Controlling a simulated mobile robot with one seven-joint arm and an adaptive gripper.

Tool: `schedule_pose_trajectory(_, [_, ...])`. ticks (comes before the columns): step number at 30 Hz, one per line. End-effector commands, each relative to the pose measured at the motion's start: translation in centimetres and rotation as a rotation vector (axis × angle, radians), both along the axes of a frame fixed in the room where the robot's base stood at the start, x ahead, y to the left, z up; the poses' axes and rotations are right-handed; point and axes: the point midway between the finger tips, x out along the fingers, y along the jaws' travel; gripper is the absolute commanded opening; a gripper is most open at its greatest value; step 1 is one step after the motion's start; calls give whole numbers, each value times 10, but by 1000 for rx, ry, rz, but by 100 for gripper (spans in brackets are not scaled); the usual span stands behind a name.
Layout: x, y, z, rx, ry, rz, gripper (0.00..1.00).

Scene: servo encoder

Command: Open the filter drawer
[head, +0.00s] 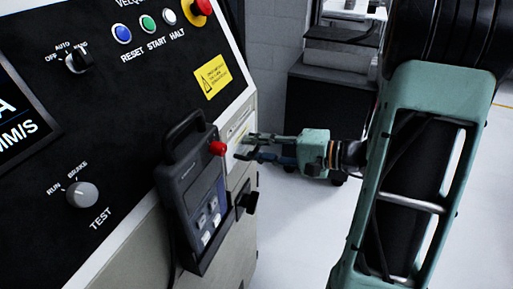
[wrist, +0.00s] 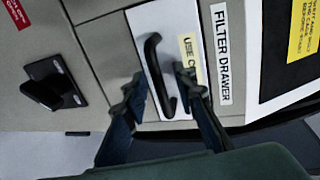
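The filter drawer (wrist: 140,50) shows in the wrist view as a pale panel on the cabinet, beside a "FILTER DRAWER" label (wrist: 222,55). Its black bar handle (wrist: 153,58) stands out from the panel. My gripper (wrist: 160,82) is open, with one dark finger on each side of the handle. I cannot tell whether either finger touches it. In the head view my gripper (head: 246,147) reaches left to the cabinet's side, its fingertips close to the panel. The handle is hard to make out there. The drawer looks shut.
A black knob or latch (wrist: 52,88) sits left of the drawer; it also shows in the head view (head: 247,203). A hanging pendant (head: 195,190) with a red button is near my gripper. A dark cabinet (head: 325,110) stands behind. The floor to the right is clear.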

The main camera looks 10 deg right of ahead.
Motion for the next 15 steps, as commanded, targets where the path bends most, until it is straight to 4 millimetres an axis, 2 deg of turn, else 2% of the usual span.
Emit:
schedule_pose_trajectory(3, [0, 0, 0, 0, 0, 0, 24])
schedule_pose_trajectory(10, [0, 0, 0, 0, 0, 0, 0])
schedule_pose_trajectory(15, [0, 0, 0, 0, 0, 0, 0])
